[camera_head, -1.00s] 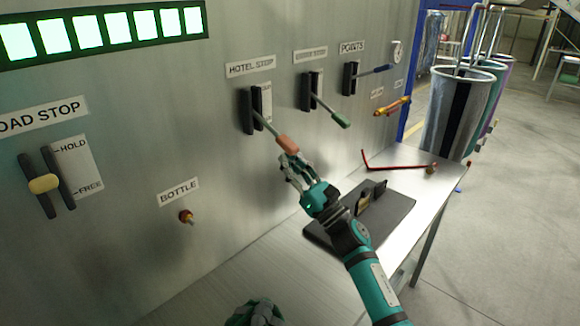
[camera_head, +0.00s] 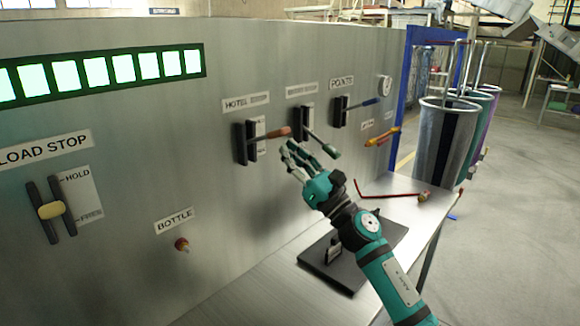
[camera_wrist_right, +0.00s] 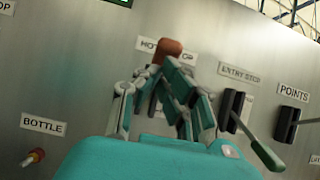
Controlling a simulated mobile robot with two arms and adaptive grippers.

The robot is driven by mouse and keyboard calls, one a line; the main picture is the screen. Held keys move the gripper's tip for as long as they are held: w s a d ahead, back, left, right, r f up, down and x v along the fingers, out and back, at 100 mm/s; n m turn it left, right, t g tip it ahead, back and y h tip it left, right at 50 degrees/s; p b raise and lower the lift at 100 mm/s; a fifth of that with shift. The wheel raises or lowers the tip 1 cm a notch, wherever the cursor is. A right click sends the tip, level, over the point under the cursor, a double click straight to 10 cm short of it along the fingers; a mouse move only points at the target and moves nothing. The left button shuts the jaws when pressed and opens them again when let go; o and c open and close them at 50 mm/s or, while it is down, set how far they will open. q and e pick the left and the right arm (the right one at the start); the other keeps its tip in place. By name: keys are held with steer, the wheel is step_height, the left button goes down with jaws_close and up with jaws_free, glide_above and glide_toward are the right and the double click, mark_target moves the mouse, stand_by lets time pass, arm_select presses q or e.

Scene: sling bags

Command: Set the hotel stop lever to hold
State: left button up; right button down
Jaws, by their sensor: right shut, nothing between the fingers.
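The hotel stop lever (camera_head: 270,134) has an orange-brown handle on a black slotted mount under the HOTEL STOP label (camera_head: 246,102). It sticks out roughly level, tipped slightly up. My right gripper (camera_head: 290,150) is shut with nothing held, its fingers just below and beside the handle's end. In the right wrist view the handle end (camera_wrist_right: 168,46) shows just above the fingertips (camera_wrist_right: 160,68); I cannot tell whether they touch. The lever's scale plate is mostly hidden there and too small to read in the head view. My left gripper is not in view.
The green entry stop lever (camera_head: 322,145) and blue points lever (camera_head: 365,103) are close on the right. The load stop lever (camera_head: 50,210) and bottle knob (camera_head: 182,244) are left. A bench below carries a dark plate (camera_head: 330,272) and a red rod (camera_head: 385,194).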

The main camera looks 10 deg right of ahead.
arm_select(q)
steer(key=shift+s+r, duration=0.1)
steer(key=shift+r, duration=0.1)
arm_select(e)
steer(key=shift+w+r, duration=0.15)
steer(key=shift+r, duration=0.8)
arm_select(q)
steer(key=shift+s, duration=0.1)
arm_select(e)
steer(key=shift+r, duration=0.1)
step_height(320, 180, down, 4)
steer(key=b, duration=0.5)
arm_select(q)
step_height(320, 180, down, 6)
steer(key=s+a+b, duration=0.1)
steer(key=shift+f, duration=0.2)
arm_select(e)
steer(key=s+d+r, duration=0.2)
steer(key=s+d, duration=0.4)
steer(key=s, duration=0.3)
steer(key=shift+s+d, duration=0.2)
steer(key=shift+s, duration=0.1)
steer(key=shift+f, duration=0.1)
